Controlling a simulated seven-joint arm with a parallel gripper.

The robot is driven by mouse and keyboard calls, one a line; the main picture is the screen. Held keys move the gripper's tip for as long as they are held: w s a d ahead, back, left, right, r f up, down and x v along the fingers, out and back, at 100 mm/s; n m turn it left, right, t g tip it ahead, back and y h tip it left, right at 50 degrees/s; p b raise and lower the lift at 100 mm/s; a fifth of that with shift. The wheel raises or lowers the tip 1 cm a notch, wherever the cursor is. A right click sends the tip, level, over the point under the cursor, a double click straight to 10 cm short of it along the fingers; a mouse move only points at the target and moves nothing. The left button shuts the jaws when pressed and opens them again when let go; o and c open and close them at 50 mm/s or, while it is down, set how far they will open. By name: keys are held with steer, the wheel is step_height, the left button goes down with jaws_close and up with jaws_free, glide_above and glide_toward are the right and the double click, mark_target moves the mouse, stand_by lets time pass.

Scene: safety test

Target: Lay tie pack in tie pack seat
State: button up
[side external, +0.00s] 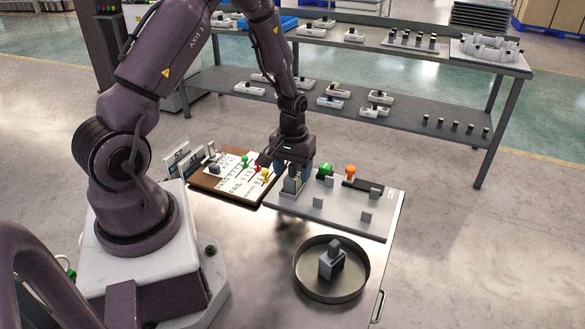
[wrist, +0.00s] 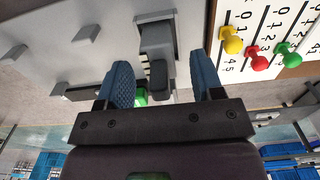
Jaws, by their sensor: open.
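My gripper (side external: 292,166) is open, with its blue fingers pointing down over the left part of the grey fixture board (side external: 335,216). Below it a grey block (side external: 291,186) stands in a bracket on the board. In the wrist view the open fingers (wrist: 163,82) are on either side of the block's dark knob (wrist: 157,82), and the block (wrist: 157,42) shows pale stripes. I cannot tell whether the fingers touch it. Another grey block with a knob (side external: 331,264) stands in the round dark tray (side external: 300,284). Neither block is labelled, so which is the tie pack is unclear.
A green part (side external: 325,169) and an orange knob (side external: 350,171) stand near the dark bar (side external: 360,185) on the board. Several small upright brackets stand around there. A marked panel (side external: 233,187) with coloured pegs lies left. A shelf rack (side external: 395,110) stands behind.

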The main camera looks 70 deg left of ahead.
steer(key=shift+r, duration=0.1)
step_height(320, 180, up, 12)
steer(key=s+d+r+m+t, duration=0.5)
steer(key=s+d+r+m, duration=0.4)
steer(key=d+r, duration=0.8)
steer(key=s, duration=0.3)
steer(key=shift+s+r+t, duration=0.2)
steer(key=shift+r+t, duration=0.05)
steer(key=shift+t, duration=0.05)
